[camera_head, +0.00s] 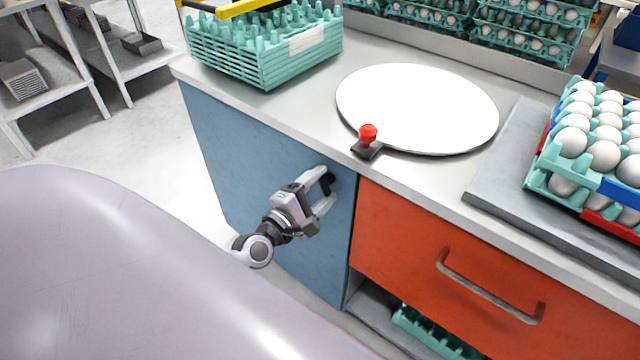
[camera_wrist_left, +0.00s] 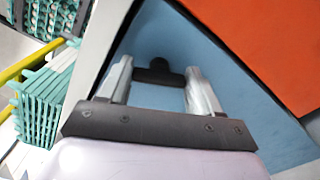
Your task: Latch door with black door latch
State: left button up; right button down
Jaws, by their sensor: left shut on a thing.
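The blue door (camera_head: 262,165) is at the left of the counter front and looks flush with it. The small black door latch (camera_head: 328,183) is near its upper right corner. It also shows in the left wrist view (camera_wrist_left: 158,72) as a dark piece with a rounded knob, against the blue panel. My left gripper (camera_head: 326,189) reaches the door from the left and is shut on the latch, with one finger on each side; in the left wrist view the fingertips (camera_wrist_left: 159,70) flank it. The fingers partly hide the latch in the head view. My right gripper is not in view.
An orange drawer front (camera_head: 400,238) with a metal handle (camera_head: 490,290) is right of the door. On the counter are a white round plate (camera_head: 420,105), a red-knobbed black piece (camera_head: 368,138), a teal tray stack (camera_head: 262,55) and egg trays (camera_head: 600,145). Floor left of the door is clear.

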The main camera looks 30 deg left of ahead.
pick_arm(q)
jog(key=m+p, duration=0.1)
jog(key=m, duration=0.2)
jog(key=shift+f+m, duration=0.1)
jog(key=shift+m, duration=0.8)
jog(key=o, duration=1.1)
jog(key=shift+c, duration=0.2)
jog(key=s, duration=0.7)
jog(key=shift+a, duration=0.3)
